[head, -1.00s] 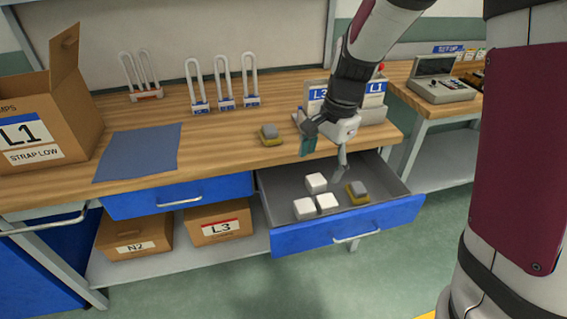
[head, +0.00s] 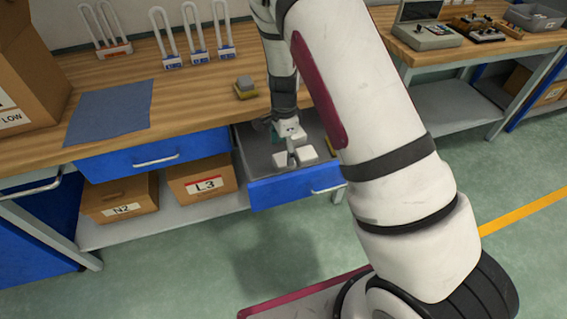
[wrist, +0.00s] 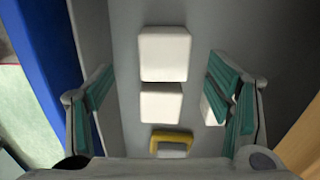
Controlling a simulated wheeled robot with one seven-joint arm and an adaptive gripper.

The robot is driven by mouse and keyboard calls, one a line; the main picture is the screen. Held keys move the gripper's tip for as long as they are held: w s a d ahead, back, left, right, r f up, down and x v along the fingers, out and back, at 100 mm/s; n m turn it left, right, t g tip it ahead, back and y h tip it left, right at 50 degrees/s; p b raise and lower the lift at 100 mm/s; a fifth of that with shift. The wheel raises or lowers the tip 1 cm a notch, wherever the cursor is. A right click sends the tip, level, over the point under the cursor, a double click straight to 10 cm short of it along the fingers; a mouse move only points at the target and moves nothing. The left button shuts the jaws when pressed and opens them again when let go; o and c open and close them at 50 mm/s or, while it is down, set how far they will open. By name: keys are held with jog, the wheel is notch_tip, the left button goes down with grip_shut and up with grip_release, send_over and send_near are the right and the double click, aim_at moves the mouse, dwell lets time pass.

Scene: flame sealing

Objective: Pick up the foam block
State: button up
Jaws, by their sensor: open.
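Several small white blocks, which look like foam, lie in the open drawer (head: 257,149). In the head view one white block (head: 307,153) shows just right of my gripper (head: 284,150), and another is partly hidden behind the fingers. In the wrist view two white blocks, an upper one (wrist: 164,54) and a lower one (wrist: 161,103), lie in line between the open fingers (wrist: 162,105). A third white block (wrist: 210,110) is mostly hidden behind the right finger. My gripper is open and empty, pointing down at the drawer. I cannot tell its exact height.
A yellow-edged grey block (wrist: 171,143) lies in the drawer near the palm side. A similar block (head: 245,88) sits on the wooden bench. The blue drawer front (head: 295,186) and the grey drawer walls bound the space. A blue mat (head: 110,112) lies at left.

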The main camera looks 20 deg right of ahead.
aim_at(284, 158)
jog(key=shift+w+d+f, duration=0.1)
jog(key=shift+w+f, duration=0.05)
jog(key=shift+f, duration=1.55)
jog(key=shift+w+f, duration=0.1)
jog(key=shift+f, duration=1.55)
jog(key=shift+c, duration=0.5)
jog(key=c, duration=0.8)
